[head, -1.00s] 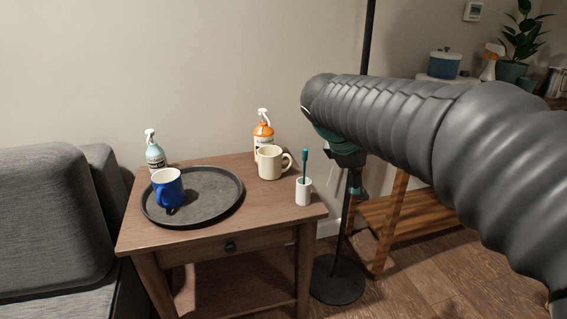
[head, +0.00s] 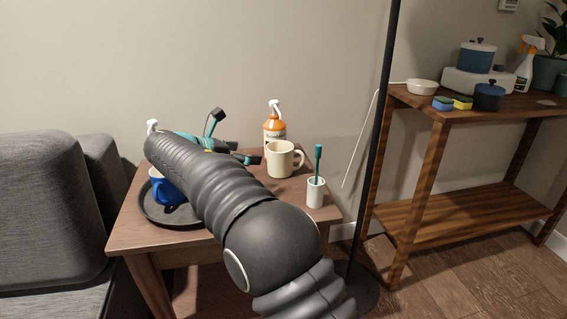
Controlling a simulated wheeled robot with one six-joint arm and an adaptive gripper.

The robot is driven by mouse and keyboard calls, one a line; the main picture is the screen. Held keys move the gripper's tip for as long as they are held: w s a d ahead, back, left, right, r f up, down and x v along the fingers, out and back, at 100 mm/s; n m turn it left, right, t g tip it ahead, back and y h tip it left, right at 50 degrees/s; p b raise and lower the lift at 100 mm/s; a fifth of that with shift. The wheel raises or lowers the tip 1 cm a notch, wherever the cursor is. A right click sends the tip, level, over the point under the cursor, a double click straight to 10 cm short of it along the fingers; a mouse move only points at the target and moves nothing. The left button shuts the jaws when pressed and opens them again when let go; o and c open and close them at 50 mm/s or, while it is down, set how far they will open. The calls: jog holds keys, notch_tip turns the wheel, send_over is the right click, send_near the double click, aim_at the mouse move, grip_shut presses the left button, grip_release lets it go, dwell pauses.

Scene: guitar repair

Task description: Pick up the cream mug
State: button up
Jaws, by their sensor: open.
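The cream mug (head: 281,161) stands upright at the back right of the small wooden side table (head: 130,238), its handle to the right. My gripper (head: 234,139) is over the table just left of the mug, its jaws open and empty. One finger sticks up and the other reaches right, near the mug's left side. It looks apart from the mug, but the exact gap is hard to judge. My arm crosses in front of the table and hides much of its middle.
A blue mug (head: 164,188) sits on a dark round tray (head: 150,212), partly hidden. A black pole (head: 384,130) rises right of the table.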

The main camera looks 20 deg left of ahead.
aim_at(269, 154)
jog(key=x, duration=0.7)
jog(key=shift+w+d+f+b, duration=0.1)
jog(key=shift+w+d+b, duration=0.15)
jog(key=shift+b, duration=0.15)
jog(key=shift+r+b+x, duration=0.15)
jog(key=shift+b+x, duration=0.1)
jog(key=shift+x, duration=1.1)
jog(key=shift+r+b+x, duration=0.1)
jog(key=shift+b+x, duration=0.15)
jog(key=shift+x, duration=1.15)
jog(key=shift+d+r, duration=0.1)
jog(key=shift+d, duration=0.05)
jog(key=c, duration=1.6)
jog(key=shift+c, duration=0.2)
jog(key=shift+r, duration=0.1)
jog(key=shift+r+p, duration=0.65)
jog(key=shift+r, duration=1.2)
jog(key=d+r, duration=0.7)
jog(key=d, duration=0.4)
jog(key=shift+d, duration=0.25)
jog(key=shift+r, duration=0.1)
